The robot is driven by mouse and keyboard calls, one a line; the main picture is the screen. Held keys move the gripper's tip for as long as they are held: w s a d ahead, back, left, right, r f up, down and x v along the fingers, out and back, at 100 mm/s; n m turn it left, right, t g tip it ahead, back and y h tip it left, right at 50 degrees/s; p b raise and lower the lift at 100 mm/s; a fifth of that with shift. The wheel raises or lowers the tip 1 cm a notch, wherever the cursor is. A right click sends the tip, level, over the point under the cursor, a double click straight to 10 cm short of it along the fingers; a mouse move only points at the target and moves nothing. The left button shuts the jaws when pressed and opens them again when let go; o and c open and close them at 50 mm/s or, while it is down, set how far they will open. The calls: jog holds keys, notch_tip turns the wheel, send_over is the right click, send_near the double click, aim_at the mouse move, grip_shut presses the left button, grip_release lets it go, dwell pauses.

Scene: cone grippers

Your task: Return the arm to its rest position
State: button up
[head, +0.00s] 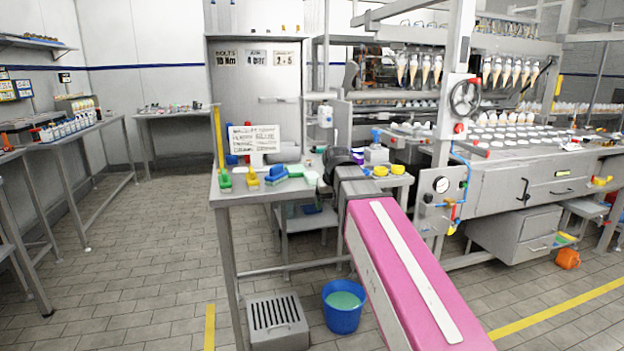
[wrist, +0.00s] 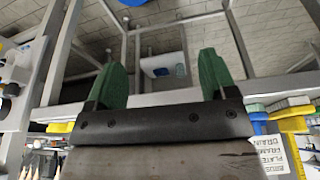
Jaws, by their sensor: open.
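My pink arm (head: 418,275) reaches forward from the lower right in the head view. Its dark wrist end (head: 340,160) is over the right part of the steel work table (head: 250,197), and the fingers are hidden there. In the wrist view, which looks tilted over, my gripper (wrist: 164,62) has two green fingers set wide apart. Nothing is between them. The table's frame and the floor show beyond the fingers. I cannot tell how far the fingers are from the tabletop.
The cone machine (head: 530,180) stands right. Floor at left is clear.

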jog(key=s+d+f+g, duration=0.1)
jog(key=s+d+f, duration=0.3)
jog(key=f, duration=0.6)
jog(key=s+d+f+m+g, duration=0.1)
jog(key=s+d+f, duration=0.3)
jog(key=f, duration=0.6)
jog(key=s+d+f+m+g, duration=0.1)
jog(key=s+d+f, duration=0.3)
jog(key=f, duration=0.7)
jog(key=shift+s+d+h, duration=0.35)
jog(key=shift+s+h, duration=0.05)
jog(key=shift+s, duration=0.65)
